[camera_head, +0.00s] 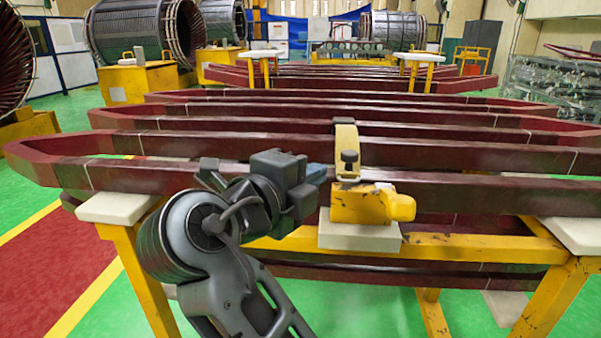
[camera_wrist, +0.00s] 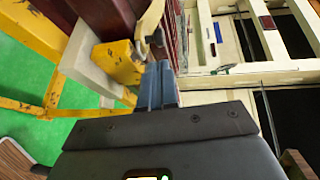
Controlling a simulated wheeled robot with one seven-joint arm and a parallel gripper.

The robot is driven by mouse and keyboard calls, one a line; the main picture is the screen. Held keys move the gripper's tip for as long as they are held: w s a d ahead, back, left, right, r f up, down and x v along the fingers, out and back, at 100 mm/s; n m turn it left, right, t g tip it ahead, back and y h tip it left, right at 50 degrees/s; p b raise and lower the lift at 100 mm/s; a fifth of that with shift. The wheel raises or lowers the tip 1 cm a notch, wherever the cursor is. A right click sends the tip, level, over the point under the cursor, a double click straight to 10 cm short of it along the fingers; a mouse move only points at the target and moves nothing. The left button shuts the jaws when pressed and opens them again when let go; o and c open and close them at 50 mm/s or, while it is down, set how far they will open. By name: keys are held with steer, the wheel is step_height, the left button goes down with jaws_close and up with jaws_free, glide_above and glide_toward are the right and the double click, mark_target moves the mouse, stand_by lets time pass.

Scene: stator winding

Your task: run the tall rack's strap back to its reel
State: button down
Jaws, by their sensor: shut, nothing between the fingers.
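The near rack has a yellow frame (camera_head: 450,243) and carries long dark red coils. A cream strap (camera_head: 346,135) hangs over the near coil, with a black knob (camera_head: 349,157) at its lower part. Below it a scuffed yellow block (camera_head: 360,203), apparently the reel housing, sits on a white pad (camera_head: 358,236). My gripper (camera_head: 317,173) is just left of the strap and knob, its blue fingers shut and empty. In the wrist view the fingers (camera_wrist: 157,70) point at the knob (camera_wrist: 157,38) and strap (camera_wrist: 148,22), beside the yellow block (camera_wrist: 117,62). I cannot tell whether they touch.
White end pads (camera_head: 118,206) cap the rack's frame. More dark red coils (camera_head: 330,98) lie close behind. A second coil stand (camera_head: 425,57) and large stators (camera_head: 130,30) stand farther back. Green floor (camera_head: 370,310) is open below and in front.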

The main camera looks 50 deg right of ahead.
mark_target(345, 158)
steer(key=p+x, duration=0.2)
steer(key=x, duration=0.7)
steer(key=shift+d+p, duration=0.1)
steer(key=shift+p, duration=0.25)
steer(key=shift+w, duration=0.1)
steer(key=shift+w+d+f+b, duration=0.1)
steer(key=shift+d+b, duration=0.2)
steer(key=shift+b, duration=0.15)
steer(key=w+d+b, duration=1.1)
steer(key=d+b, duration=0.1)
steer(key=d, duration=0.2)
steer(key=shift+a+b, duration=0.1)
steer(key=shift+b, duration=0.25)
